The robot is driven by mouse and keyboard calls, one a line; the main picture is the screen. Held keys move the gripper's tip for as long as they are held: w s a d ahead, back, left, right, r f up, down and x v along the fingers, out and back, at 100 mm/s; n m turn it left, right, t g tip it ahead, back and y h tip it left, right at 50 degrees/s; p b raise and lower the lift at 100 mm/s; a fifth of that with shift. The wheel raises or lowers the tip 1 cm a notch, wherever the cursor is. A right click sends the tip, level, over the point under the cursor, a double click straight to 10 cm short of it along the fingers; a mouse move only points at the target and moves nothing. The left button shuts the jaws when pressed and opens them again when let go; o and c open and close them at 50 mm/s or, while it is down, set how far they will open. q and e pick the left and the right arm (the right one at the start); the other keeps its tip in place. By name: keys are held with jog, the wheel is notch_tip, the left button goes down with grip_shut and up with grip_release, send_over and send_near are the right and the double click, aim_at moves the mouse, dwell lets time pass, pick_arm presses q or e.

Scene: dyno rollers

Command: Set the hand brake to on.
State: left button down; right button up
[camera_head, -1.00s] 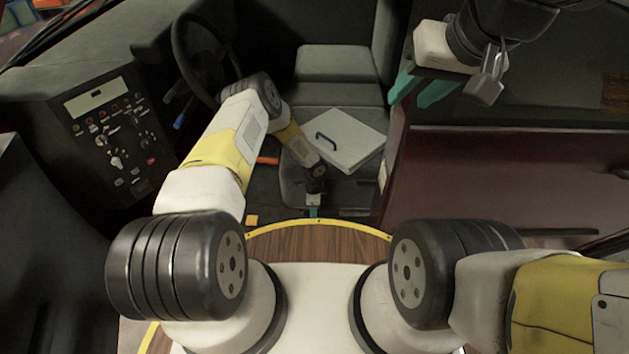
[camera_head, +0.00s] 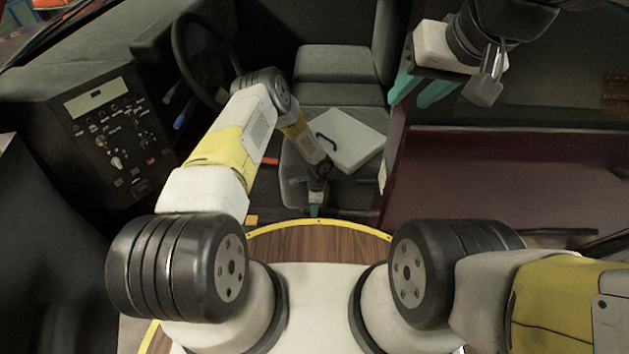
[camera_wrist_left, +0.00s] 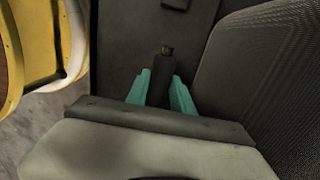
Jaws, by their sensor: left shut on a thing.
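The hand brake appears as a short dark lever (camera_wrist_left: 163,66) with a brownish tip, standing between the teal fingers in the left wrist view. My left gripper (camera_wrist_left: 161,92) is shut on it, one finger on each side. The lower part of the lever is hidden behind the gripper body. In the head view my left gripper (camera_head: 316,210) points down beside the seat, just beyond the wood-topped edge, and the lever cannot be made out there. My right gripper (camera_head: 421,92) is raised at the upper right, its teal fingers apart and empty.
A steering wheel (camera_head: 188,70) and a switch panel (camera_head: 112,135) are at left. A dark red panel (camera_head: 500,160) fills the right.

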pick_arm(q)
jog(key=d+r+y, duration=0.1)
jog(key=r, duration=0.1)
jog(key=d+r+y, duration=0.1)
jog(key=r+y, duration=0.1)
jog(key=r, duration=0.1)
jog(key=d+r+y, duration=0.1)
jog(key=r, duration=0.2)
jog(key=shift+w+r+y, duration=0.1)
jog(key=shift+r+y, duration=0.1)
jog(key=shift+y, duration=0.1)
jog(key=c, duration=1.1)
grip_release()
jog(key=shift+r, duration=0.1)
notch_tip(320, 180, up, 6)
jog(key=r, duration=0.1)
send_over(331, 209)
jog(key=shift+d+f, duration=0.1)
jog(key=shift+f, duration=0.15)
